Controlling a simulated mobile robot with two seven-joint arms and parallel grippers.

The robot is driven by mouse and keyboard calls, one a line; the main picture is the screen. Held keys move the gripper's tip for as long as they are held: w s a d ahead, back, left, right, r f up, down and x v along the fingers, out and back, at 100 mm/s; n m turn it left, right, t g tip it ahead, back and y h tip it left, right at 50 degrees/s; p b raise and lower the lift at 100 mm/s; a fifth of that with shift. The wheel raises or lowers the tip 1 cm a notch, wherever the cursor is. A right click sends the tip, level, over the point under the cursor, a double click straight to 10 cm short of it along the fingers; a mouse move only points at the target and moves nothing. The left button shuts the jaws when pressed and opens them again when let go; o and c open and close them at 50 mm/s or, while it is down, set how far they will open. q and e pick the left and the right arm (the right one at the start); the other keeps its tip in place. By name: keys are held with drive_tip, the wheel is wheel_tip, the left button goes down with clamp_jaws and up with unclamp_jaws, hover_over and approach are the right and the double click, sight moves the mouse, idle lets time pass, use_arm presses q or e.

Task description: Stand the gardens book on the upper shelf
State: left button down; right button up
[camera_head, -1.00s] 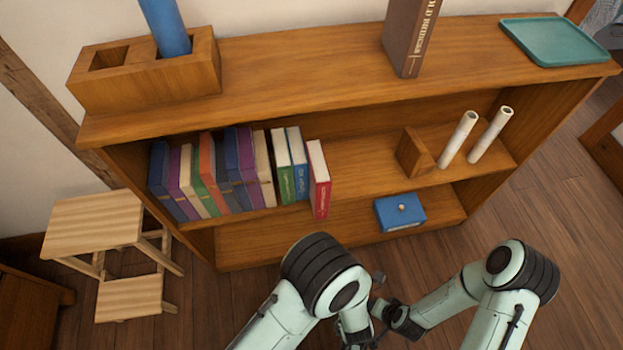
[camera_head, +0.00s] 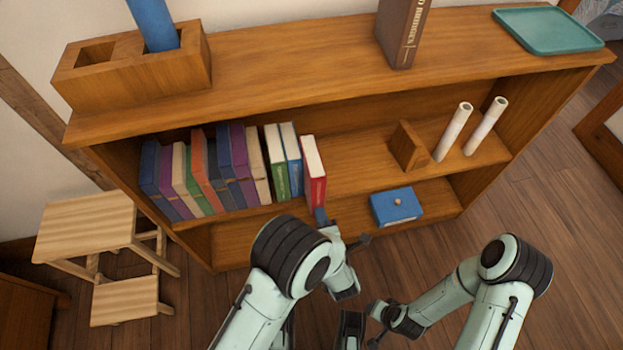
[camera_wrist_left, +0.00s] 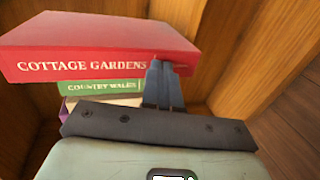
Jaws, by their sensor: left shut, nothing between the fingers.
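The red Cottage Gardens book (camera_head: 314,174) stands upright at the right end of the book row on the middle shelf, its spine facing out. In the left wrist view the red book (camera_wrist_left: 100,48) shows its white title. My left gripper (camera_head: 320,214) is shut and empty at the lower end of its spine. In the left wrist view its fingertips (camera_wrist_left: 163,80) overlap the spine's end; I cannot tell whether they touch. My right gripper is low in front of the bookcase, and its fingers are not clear. The upper shelf (camera_head: 290,75) is the bookcase top.
On the top stand a wooden holder (camera_head: 130,75) with a blue cylinder, a brown book (camera_head: 402,32) and a teal tray (camera_head: 548,28). A wooden wedge (camera_head: 408,146) and two white tubes stand right of the row. A blue box (camera_head: 396,206) lies on the bottom shelf.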

sight(318, 206)
use_arm(q)
drive_tip(key=shift+w, duration=0.1)
drive_tip(key=shift+w+a+b, duration=0.35)
drive_tip(key=shift+w+a, duration=0.05)
drive_tip(key=shift+w, duration=0.8)
drive_tip(key=shift+w+a+b, duration=0.4)
drive_tip(key=shift+w+a, duration=0.05)
drive_tip(key=shift+w, duration=0.8)
drive_tip(key=shift+w+a+b, duration=0.35)
drive_tip(key=shift+w+a, duration=0.05)
drive_tip(key=shift+w, duration=0.8)
drive_tip(key=shift+s+d+p, duration=0.25)
drive_tip(key=shift+s, duration=0.45)
drive_tip(key=shift+s+d+p, duration=0.2)
drive_tip(key=shift+s+d, duration=0.05)
drive_tip(key=shift+s, duration=0.45)
drive_tip(key=s, duration=0.1)
drive_tip(key=s+d, duration=0.1)
drive_tip(key=s, duration=0.1)
drive_tip(key=s+p, duration=0.1)
drive_tip(key=shift+s+d, duration=0.3)
drive_tip(key=shift+s, duration=0.1)
